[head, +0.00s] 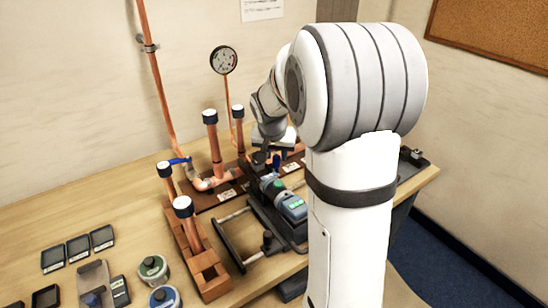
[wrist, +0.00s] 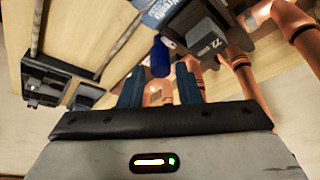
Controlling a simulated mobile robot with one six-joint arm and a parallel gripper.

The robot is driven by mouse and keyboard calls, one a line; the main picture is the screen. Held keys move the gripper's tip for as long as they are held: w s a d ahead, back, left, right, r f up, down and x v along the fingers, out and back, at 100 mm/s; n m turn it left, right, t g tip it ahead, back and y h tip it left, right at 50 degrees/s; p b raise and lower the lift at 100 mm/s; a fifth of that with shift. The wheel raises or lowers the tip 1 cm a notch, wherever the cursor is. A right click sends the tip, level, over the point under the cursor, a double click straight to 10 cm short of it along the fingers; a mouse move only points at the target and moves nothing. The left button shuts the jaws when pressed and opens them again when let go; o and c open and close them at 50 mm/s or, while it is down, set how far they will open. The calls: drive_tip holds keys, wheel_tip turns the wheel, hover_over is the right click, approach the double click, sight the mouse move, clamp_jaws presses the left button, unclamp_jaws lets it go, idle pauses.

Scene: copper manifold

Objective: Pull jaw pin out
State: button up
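A short blue cylinder (wrist: 160,57), which looks like the jaw pin, stands just beyond my fingers in the wrist view. It sits beside a dark block marked 22 (wrist: 205,44), apparently the jaw. In the head view a small blue piece (head: 277,161) shows under my wrist. The press tool (head: 290,205), grey-blue with a green label, lies on a dark stand. My gripper (wrist: 160,76) has its two fingers apart, with no object visibly clamped between them. In the head view my gripper (head: 267,158) is partly hidden among the tool and pipes.
Copper pipes (head: 214,150) with dark caps rise close to my gripper, one bearing a gauge (head: 223,60). A brown rack (head: 200,262), a metal-bar frame (head: 233,262), dark trays (head: 78,247) and round tins (head: 153,268) stand left and in front. Bare table lies at left.

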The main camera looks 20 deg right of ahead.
drive_tip(key=shift+x, duration=2.2)
drive_tip(key=shift+c, duration=0.2)
clamp_jaws()
